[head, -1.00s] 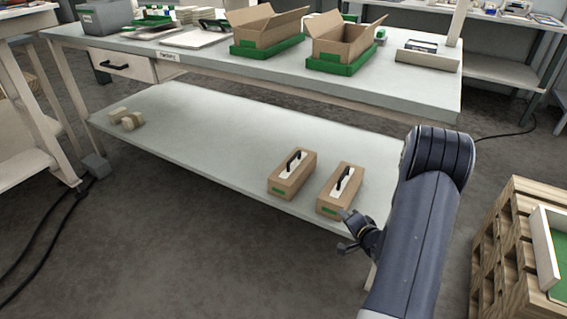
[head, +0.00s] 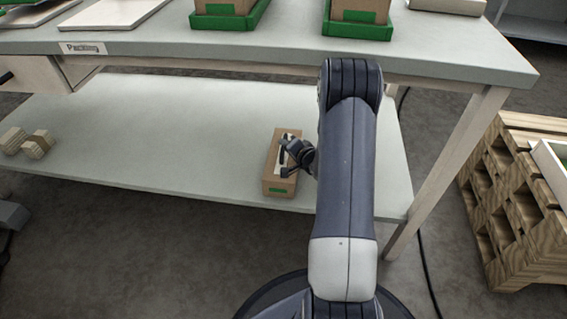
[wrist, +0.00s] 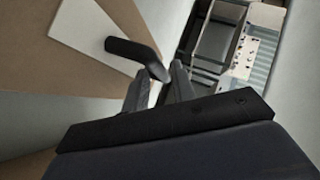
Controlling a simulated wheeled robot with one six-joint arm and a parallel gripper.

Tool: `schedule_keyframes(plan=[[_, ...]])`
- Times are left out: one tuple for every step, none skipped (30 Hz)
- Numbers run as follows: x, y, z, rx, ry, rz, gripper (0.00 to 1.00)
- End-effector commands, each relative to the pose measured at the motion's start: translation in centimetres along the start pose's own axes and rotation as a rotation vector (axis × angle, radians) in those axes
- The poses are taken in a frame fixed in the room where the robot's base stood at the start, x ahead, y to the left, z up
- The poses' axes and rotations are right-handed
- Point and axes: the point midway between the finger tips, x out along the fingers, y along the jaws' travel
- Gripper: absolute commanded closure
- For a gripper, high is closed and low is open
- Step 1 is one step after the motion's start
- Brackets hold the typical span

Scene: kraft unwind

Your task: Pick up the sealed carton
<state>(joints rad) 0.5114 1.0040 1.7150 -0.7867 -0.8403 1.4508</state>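A brown carton (head: 271,178) with a green label, a white top plate and a black handle stands on the lower shelf of the packing bench, left of my arm. My gripper (head: 286,158) is over this carton's right side, by its handle, and hides part of its top. In the wrist view, the brown carton (wrist: 45,65) fills the upper left. Its black handle (wrist: 133,48) reaches toward my gripper (wrist: 160,72). The two fingers stand apart, with the handle's end near the gap between their tips. I cannot tell whether they touch it. The second carton is hidden behind my arm.
The lower shelf (head: 150,125) is mostly clear, with small wooden blocks (head: 36,145) at its left. The bench top (head: 270,45) with green trays (head: 230,20) overhangs it. A bench leg (head: 450,165) and wooden pallets (head: 515,220) stand at the right.

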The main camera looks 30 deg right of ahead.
Motion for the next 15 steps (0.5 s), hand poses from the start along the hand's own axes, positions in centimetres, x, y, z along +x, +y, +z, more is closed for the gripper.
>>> schedule_keyframes(plan=[[1.0, 0.5, 0.1, -0.002, 0.0, -0.002, 0.75], [1.4, 0.5, 0.1, -0.003, 0.0, -0.002, 0.75], [2.0, 0.5, 0.1, -0.002, -0.001, -0.002, 0.75], [2.4, 0.4, 0.1, -0.002, -0.001, -0.001, 0.75], [2.6, 0.4, 0.1, -0.002, -0.001, -0.001, 0.75], [3.0, 0.3, 0.0, -0.002, 0.0, -0.002, 0.75], [3.1, 0.3, 0.0, -0.002, 0.0, -0.002, 0.75], [3.2, 0.2, 0.0, -0.001, 0.0, -0.001, 0.75], [3.3, 0.2, -0.1, -0.001, 0.0, 0.0, 0.75], [3.3, 0.2, -0.1, 0.0, 0.0, 0.0, 0.75], [3.3, 0.2, -0.1, 0.0, 0.0, 0.0, 0.75], [3.3, 0.1, -0.1, 0.0, 0.0, 0.001, 0.75], [3.3, 0.1, -0.1, 0.0, 0.0, 0.001, 0.75], [3.3, 0.1, -0.1, 0.0, 0.0, 0.001, 0.75], [3.3, 0.1, -0.1, 0.0, 0.0, 0.0, 0.75]])
